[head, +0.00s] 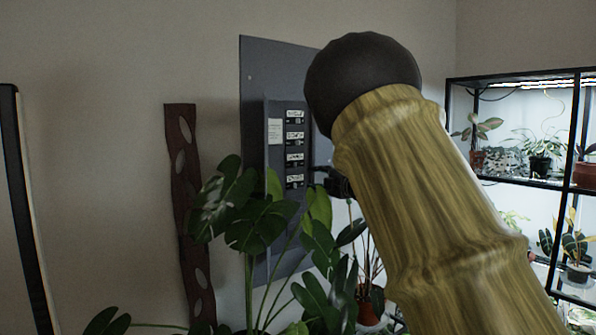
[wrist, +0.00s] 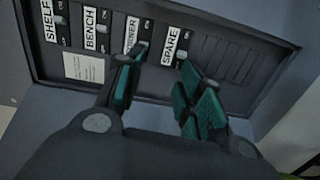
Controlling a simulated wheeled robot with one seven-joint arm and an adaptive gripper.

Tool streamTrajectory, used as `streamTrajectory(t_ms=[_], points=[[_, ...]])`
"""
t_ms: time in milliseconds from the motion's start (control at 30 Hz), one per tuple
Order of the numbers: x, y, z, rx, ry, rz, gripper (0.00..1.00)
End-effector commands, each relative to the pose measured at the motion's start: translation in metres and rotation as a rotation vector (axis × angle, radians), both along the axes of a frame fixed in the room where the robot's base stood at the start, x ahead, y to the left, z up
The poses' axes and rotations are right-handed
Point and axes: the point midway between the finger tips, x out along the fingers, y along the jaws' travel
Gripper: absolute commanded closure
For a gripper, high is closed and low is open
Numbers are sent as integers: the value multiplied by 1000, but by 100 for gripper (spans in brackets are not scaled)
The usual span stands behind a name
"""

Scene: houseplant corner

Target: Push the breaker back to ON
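The grey breaker panel (head: 285,150) is on the wall in the head view, with a column of labelled breakers. The wrist view shows the panel (wrist: 235,50) close up, with breakers SHELF (wrist: 62,32), BENCH (wrist: 102,40) and SPARE (wrist: 181,56). A third breaker (wrist: 141,49), its label partly hidden, lies between BENCH and SPARE. My gripper (wrist: 162,68) has its teal-padded fingers apart with nothing between them. The left fingertip is close to the third breaker's lever, and the right is just below SPARE. I cannot tell contact or exact lever positions. The head view mostly hides my gripper.
A leafy plant (head: 255,215) stands in front of the panel's lower part. A dark perforated strip (head: 182,200) hangs left of it. A black lit shelf (head: 510,182) with potted plants stands at right. A paper note (wrist: 83,66) is below BENCH.

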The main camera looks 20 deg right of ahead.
Motion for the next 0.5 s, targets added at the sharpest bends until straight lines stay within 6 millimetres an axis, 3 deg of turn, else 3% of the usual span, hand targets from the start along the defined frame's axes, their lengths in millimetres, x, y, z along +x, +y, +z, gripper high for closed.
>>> streamTrajectory(t_ms=[33,167,500], points=[[0,1,13,-21,-18,8,62],[2,3,30,-49,-38,17,62],[44,16,32,-49,-38,18,62]])
